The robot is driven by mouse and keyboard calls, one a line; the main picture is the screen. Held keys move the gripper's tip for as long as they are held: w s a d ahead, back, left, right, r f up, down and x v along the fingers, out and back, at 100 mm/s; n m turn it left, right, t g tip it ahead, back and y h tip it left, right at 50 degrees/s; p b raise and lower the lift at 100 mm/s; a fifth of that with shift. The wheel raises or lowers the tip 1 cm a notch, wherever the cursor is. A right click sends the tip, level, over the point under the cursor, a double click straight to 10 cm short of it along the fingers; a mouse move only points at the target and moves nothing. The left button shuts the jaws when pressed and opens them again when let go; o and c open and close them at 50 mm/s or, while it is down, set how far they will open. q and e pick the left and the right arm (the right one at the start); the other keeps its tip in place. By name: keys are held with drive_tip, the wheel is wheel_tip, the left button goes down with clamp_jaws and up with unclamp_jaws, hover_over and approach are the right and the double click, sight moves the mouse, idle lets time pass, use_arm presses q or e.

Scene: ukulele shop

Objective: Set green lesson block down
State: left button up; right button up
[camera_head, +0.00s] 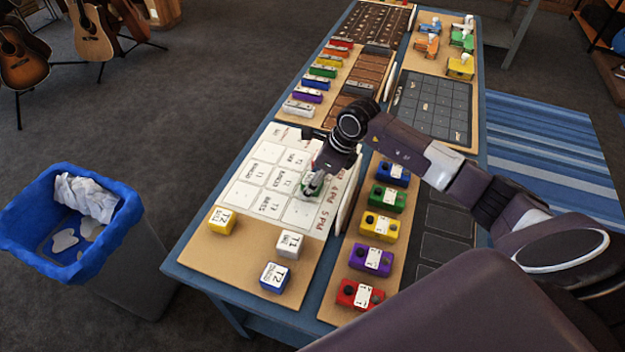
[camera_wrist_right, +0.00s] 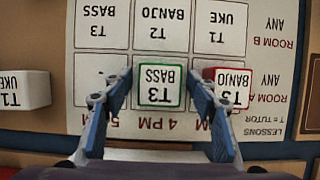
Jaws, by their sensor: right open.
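The green lesson block (camera_wrist_right: 159,86) has a white top marked T3 BASS. In the wrist view it sits over the middle cell of the lesson board's near row. My right gripper (camera_wrist_right: 164,78) is open, with one finger on each side of the block. I cannot tell if the fingers touch it. In the head view the right gripper (camera_head: 316,178) is low over the lesson board (camera_head: 240,262) and partly hides the green block (camera_head: 309,190). My left gripper is not in view.
Yellow (camera_head: 222,220), white (camera_head: 290,243) and blue (camera_head: 274,277) lesson blocks stand on the board's near part. A row of coloured pedal boxes (camera_head: 379,228) lies to the right.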

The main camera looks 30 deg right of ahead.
drive_tip(key=shift+r, duration=0.2)
drive_tip(key=shift+d+r, duration=0.2)
drive_tip(key=shift+r, duration=0.1)
drive_tip(key=b+v, duration=0.1)
drive_tip(key=v, duration=1)
drive_tip(key=shift+b, duration=0.4)
drive_tip(key=shift+s+a, duration=0.1)
drive_tip(key=shift+s, duration=0.05)
